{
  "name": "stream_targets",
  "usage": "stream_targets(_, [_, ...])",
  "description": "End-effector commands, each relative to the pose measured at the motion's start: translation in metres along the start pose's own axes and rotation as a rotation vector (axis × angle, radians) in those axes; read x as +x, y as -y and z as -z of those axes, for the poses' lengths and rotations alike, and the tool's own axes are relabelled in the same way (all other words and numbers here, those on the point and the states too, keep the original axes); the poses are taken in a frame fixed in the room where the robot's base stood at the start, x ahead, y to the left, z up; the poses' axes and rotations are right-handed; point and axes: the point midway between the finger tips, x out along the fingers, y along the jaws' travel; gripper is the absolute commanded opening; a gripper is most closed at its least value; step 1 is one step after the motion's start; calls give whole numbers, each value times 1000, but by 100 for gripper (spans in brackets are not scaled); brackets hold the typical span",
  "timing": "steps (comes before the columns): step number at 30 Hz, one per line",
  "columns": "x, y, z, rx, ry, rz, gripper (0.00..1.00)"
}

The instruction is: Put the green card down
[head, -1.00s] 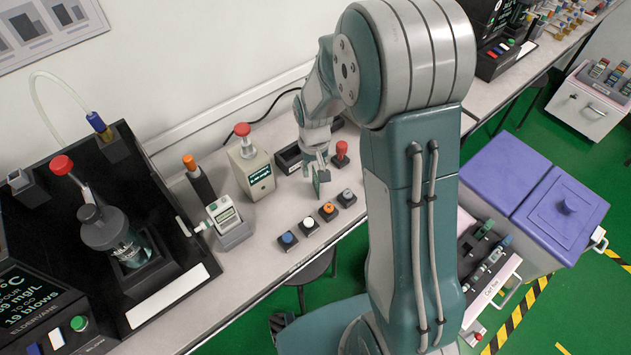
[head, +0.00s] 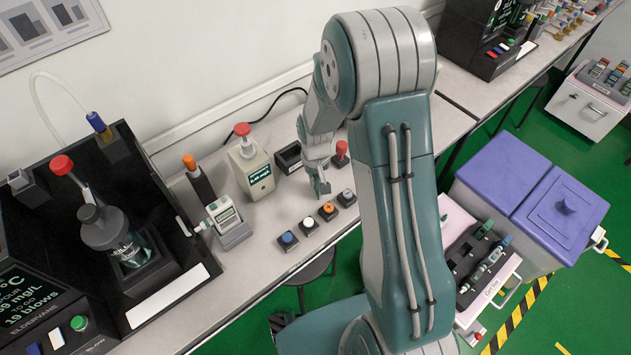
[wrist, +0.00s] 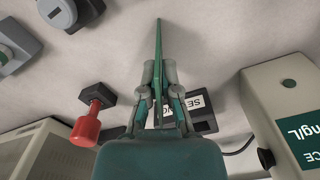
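The green card (wrist: 158,65) is thin and seen nearly edge-on in the wrist view. My gripper (wrist: 158,92) is shut on it, with a finger on each side, and the card sticks out past the fingertips. In the head view my gripper (head: 319,176) hangs over the bench, and the card (head: 323,187) shows small below it. I cannot tell whether the card's lower edge touches the bench top.
A row of push buttons (head: 308,226) lies in front of the card. A red-topped plunger (head: 340,154) stands right of it. A small black box (head: 288,158) and a beige meter (head: 250,168) are behind and left. Clear bench (head: 270,212) lies between.

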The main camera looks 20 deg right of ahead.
Motion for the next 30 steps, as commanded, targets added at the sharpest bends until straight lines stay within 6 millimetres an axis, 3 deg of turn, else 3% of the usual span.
stream_targets(14, [-6,0,0,0,0,0,0])
stream_targets(20, [-36,0,-2,0,-3,0,0])
stream_targets(30, [-95,0,-54,0,-4,0,0])
